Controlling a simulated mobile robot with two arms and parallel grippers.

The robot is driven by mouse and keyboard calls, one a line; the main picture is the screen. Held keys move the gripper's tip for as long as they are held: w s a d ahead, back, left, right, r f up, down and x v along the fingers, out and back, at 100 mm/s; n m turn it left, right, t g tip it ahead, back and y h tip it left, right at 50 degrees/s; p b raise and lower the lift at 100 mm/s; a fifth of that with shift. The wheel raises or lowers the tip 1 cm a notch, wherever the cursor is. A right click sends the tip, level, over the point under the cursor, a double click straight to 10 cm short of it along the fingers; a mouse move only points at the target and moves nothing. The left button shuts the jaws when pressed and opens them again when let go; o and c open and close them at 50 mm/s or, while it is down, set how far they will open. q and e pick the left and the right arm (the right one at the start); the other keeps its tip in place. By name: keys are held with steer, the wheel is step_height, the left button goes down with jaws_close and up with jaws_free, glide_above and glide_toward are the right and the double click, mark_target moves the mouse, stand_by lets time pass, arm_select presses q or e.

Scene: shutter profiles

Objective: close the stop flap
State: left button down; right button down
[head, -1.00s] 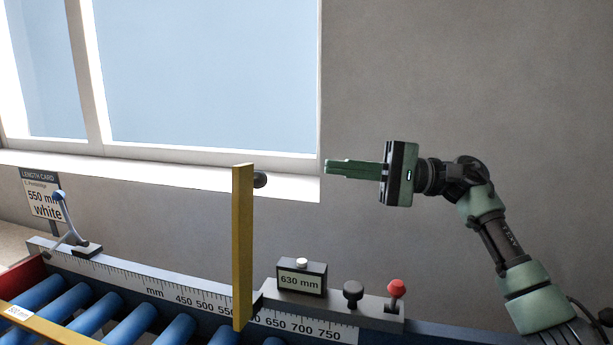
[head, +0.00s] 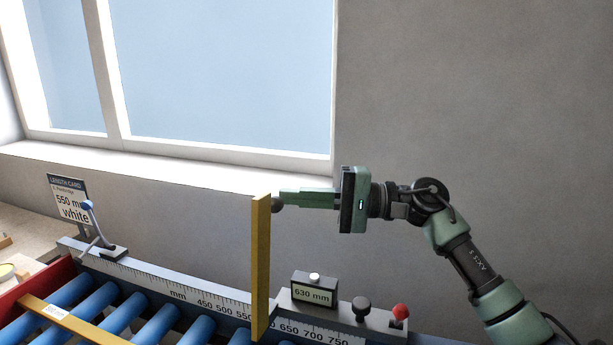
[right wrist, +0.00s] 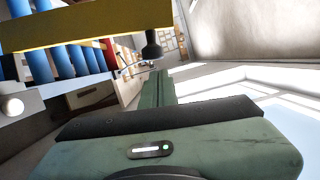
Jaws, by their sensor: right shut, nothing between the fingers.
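The stop flap is a tall yellow plate (head: 261,265) standing upright over the scale rail. A dark round knob (head: 277,205) sits near its top, on the side facing my right gripper. My right gripper (head: 282,197) is shut and empty, its green fingers pointing left with the tips at the knob. I cannot tell whether they touch it. In the right wrist view the yellow flap (right wrist: 90,28) crosses the top left, and the knob (right wrist: 152,48) is just beyond the fingertips (right wrist: 160,73). My left gripper is not in view.
The scale rail (head: 180,293) carries a 630 mm display (head: 314,291), a black knob (head: 361,306) and a red knob (head: 400,312). Blue rollers (head: 100,310) lie in front, with a yellow profile (head: 75,322) across them. A length card (head: 70,200) stands at left. The wall side is clear.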

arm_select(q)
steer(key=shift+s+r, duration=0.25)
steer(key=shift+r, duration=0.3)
arm_select(e)
steer(key=shift+s+a, duration=0.25)
steer(key=shift+s, duration=0.2)
